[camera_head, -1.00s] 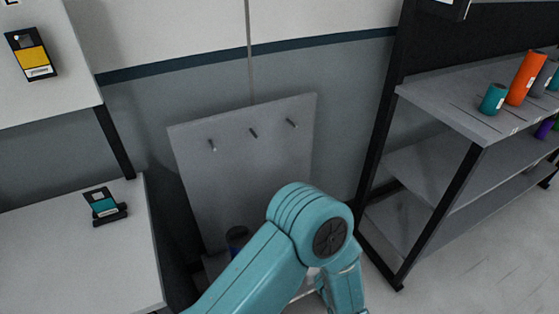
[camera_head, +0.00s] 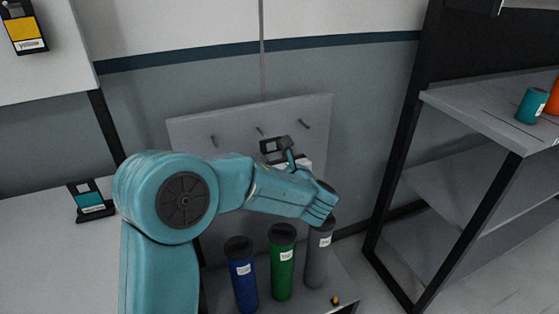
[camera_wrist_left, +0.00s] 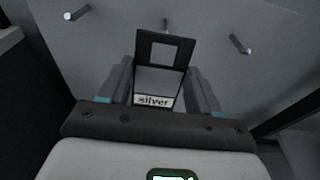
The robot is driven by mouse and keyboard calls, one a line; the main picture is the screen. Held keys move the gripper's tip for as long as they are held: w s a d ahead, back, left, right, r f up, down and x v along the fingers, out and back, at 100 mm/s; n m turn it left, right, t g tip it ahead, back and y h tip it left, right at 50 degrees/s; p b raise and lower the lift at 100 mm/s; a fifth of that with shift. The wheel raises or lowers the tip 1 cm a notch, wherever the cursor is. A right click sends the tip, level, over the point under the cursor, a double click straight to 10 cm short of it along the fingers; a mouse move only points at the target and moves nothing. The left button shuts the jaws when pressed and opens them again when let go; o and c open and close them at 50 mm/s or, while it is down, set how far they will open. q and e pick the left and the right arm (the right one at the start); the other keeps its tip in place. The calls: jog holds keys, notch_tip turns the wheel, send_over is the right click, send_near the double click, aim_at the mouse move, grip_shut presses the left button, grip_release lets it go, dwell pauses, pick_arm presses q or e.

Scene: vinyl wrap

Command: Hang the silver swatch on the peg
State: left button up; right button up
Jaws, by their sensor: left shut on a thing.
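The silver swatch (camera_wrist_left: 160,72) is a dark-framed card with a square hole near its top and a label reading "silver". My left gripper (camera_wrist_left: 158,92) is shut on its lower part and holds it upright before the grey peg board (camera_head: 187,126). In the head view, the swatch (camera_head: 274,147) shows beyond my left gripper (camera_head: 288,160), just below the middle peg (camera_head: 260,132). In the wrist view, the middle peg (camera_wrist_left: 166,25) shows just above the swatch's top edge. I cannot tell whether they touch. The left peg (camera_head: 213,141) and right peg (camera_head: 304,124) are bare.
Blue (camera_head: 243,275), green (camera_head: 281,262) and grey (camera_head: 319,255) rolls stand below the board. A teal swatch (camera_head: 90,201) is on the left table (camera_head: 45,250); a yellow swatch (camera_head: 24,29) is at upper left. A shelf unit (camera_head: 480,118) with rolls stands on the right.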

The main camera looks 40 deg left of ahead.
aim_at(274, 153)
pick_arm(q)
jog(key=shift+x, duration=0.85)
jog(key=shift+w+a+p, duration=0.3)
jog(key=shift+w+a, duration=0.25)
jog(key=shift+a, duration=0.2)
jog(key=shift+x, duration=2)
jog(key=shift+f, duration=0.15)
jog(key=o, duration=1.1)
jog(key=shift+d, duration=0.2)
jog(key=b+v, duration=0.1)
jog(key=v, duration=1.5)
jog(key=shift+s, duration=0.2)
